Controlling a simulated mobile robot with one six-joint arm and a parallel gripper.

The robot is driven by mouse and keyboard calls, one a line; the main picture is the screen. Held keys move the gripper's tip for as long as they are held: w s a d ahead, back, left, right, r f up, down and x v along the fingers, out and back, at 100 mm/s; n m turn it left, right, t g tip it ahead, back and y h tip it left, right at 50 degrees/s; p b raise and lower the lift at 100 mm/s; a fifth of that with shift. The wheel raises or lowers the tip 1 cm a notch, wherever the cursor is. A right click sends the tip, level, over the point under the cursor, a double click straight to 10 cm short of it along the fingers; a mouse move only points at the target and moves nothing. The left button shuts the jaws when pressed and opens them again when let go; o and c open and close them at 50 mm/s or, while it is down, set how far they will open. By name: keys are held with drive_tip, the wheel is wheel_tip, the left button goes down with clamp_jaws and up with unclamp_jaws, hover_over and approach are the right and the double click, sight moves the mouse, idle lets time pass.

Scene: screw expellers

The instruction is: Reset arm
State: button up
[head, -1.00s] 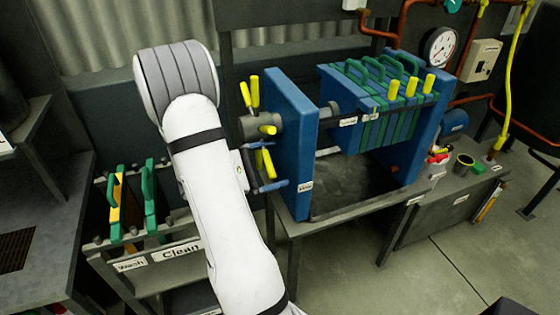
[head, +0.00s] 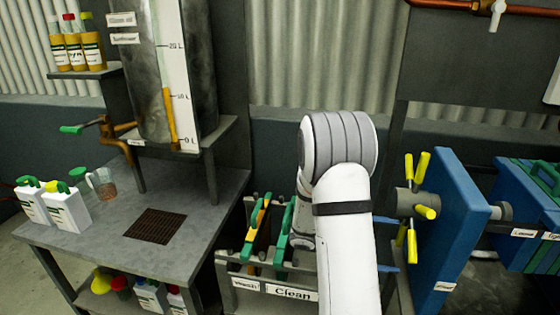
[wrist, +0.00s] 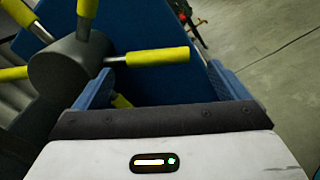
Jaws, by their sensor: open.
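My white arm (head: 345,230) rises in front of the rack and beside the blue press. My gripper is open and empty; in the wrist view its two blue fingers (wrist: 163,88) stand wide apart. In the head view the fingers are mostly hidden behind my arm, with blue tips showing at its right side. A grey hub with yellow-tipped handles (wrist: 150,57) is just beyond and left of the fingers in the wrist view. In the head view, this hub (head: 407,202) sits on the blue end plate (head: 452,235) of the press, right of my arm.
A rack labelled Wash and Clean (head: 250,270) holding green-handled plates is left of my arm. A grey workbench (head: 110,230) with white bottles (head: 68,208) stands farther left, below a tank with a level scale (head: 178,80). Open floor (wrist: 265,45) shows beyond the press.

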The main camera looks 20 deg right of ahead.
drive_tip(key=shift+s+a+r, duration=0.2)
drive_tip(key=shift+a+r, duration=0.05)
drive_tip(key=shift+r, duration=0.05)
drive_tip(key=s+a+r+m+t+y+p, duration=0.2)
drive_tip(key=a+r+t+y+p, duration=0.1)
drive_tip(key=a, duration=0.6)
drive_tip(key=s+a+r+m+t+y+p, duration=0.1)
drive_tip(key=s+a+r+t+y+p, duration=0.1)
drive_tip(key=a+r+t+y, duration=0.3)
drive_tip(key=s+a+r+m+t+y+p, duration=0.1)
drive_tip(key=a+r+y, duration=0.5)
drive_tip(key=a, duration=0.7)
drive_tip(key=m+t+y+p, duration=0.1)
drive_tip(key=t+p, duration=0.1)
drive_tip(key=p, duration=0.1)
drive_tip(key=shift+s+r+m+t, duration=0.3)
drive_tip(key=shift+s+t, duration=0.1)
